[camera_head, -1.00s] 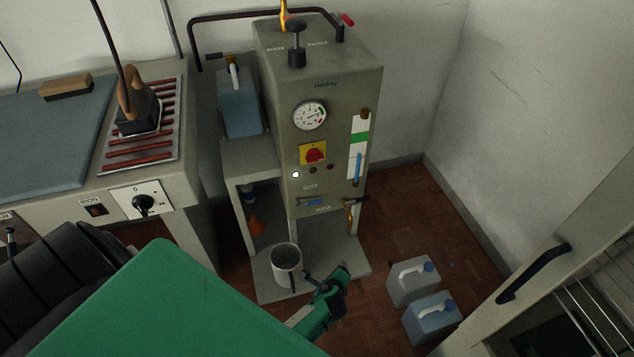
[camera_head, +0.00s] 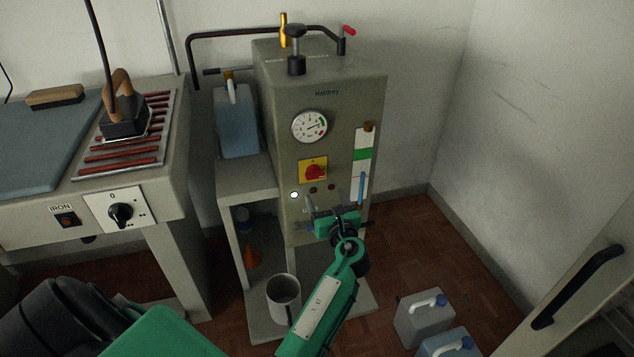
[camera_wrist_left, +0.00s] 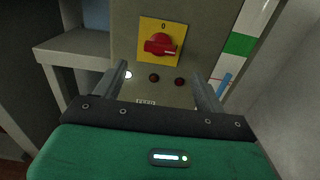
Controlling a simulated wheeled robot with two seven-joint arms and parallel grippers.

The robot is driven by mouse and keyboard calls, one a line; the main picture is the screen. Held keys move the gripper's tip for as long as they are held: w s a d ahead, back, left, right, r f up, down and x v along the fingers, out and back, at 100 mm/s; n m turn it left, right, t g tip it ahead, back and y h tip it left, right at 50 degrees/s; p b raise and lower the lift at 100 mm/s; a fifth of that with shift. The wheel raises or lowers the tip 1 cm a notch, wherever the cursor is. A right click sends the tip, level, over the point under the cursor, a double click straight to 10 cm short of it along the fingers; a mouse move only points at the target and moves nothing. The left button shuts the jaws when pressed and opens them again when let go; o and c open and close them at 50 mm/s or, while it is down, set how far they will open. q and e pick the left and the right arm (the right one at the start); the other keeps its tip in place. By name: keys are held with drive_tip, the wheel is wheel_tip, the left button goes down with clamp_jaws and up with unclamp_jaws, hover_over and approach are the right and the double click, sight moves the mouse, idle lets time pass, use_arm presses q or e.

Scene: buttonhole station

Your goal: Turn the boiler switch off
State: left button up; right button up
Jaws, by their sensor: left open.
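The boiler (camera_head: 275,110) is a tall grey box with a round pressure gauge (camera_head: 310,126) on its front. The boiler switch (camera_head: 316,171) is a red rotary knob on a yellow plate below the gauge. In the left wrist view the red knob (camera_wrist_left: 160,44) lies above and between my fingers, with a "0" mark over it. My left gripper (camera_head: 334,203) is open and empty, just below the switch and apart from it. A lit white lamp (camera_head: 294,195) and two dark red lamps sit under the switch. My right gripper is not in view.
A sight glass (camera_head: 362,160) runs down the boiler's right side. A metal pot (camera_head: 284,298) stands on the low shelf. Two canisters (camera_head: 424,318) stand on the floor at right. An iron (camera_head: 124,112) rests on the table at left.

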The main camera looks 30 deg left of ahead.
sight(316, 177)
use_arm(q)
drive_tip(key=b+x, duration=0.1)
drive_tip(key=x, duration=0.8)
drive_tip(key=shift+w+a, duration=0.1)
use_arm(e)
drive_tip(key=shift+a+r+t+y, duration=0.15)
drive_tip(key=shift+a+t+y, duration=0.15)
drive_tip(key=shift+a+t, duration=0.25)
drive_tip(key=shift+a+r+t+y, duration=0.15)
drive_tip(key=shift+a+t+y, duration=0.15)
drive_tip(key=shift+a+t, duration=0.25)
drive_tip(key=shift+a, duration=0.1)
use_arm(q)
drive_tip(key=c, duration=1)
